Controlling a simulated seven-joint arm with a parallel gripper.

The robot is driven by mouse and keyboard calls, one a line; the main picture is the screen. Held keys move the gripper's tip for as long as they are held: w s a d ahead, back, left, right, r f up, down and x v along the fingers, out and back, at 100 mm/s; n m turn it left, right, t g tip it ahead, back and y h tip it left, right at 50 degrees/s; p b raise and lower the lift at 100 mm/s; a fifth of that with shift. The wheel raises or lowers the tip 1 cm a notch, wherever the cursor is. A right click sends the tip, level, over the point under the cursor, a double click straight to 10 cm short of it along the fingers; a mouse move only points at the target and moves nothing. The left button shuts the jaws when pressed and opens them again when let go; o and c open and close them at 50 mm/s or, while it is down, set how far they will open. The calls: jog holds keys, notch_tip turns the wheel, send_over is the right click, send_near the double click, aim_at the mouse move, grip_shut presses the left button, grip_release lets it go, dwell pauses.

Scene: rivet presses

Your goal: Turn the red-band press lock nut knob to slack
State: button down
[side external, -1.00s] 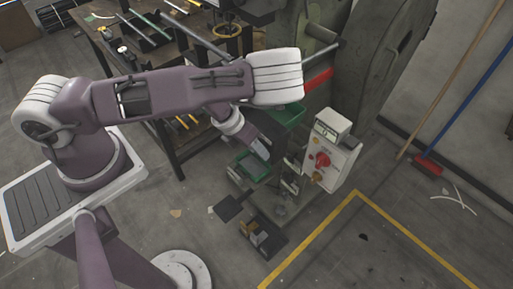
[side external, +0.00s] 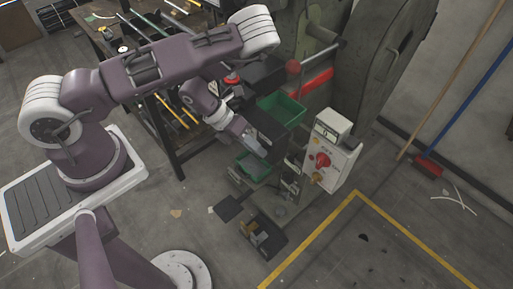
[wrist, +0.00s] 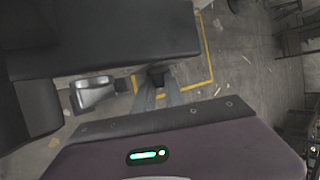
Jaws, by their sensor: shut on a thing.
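In the wrist view my gripper (wrist: 158,86) has its two grey fingers closed on a small dark piece (wrist: 158,76), which looks like the lock nut knob. The piece sits just under the edge of a large dark block (wrist: 100,40), and most of it is hidden. In the side view my gripper (side external: 257,147) reaches down to the right, beside a black box at the front of the green press (side external: 318,33). The knob itself cannot be made out there. A red bar (side external: 310,80) shows on the press; I cannot tell whether it is the red band.
Green bins (side external: 283,110) (side external: 253,166) stand close around my gripper. A white control box (side external: 332,155) with a red knob stands to the right. Open floor lies in front, marked with yellow lines.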

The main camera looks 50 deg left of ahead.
jog(key=shift+f+h, duration=0.1)
jog(key=shift+h, duration=0.3)
jog(key=c, duration=1.4)
grip_release()
jog(key=v, duration=0.7)
jog(key=shift+a, duration=0.1)
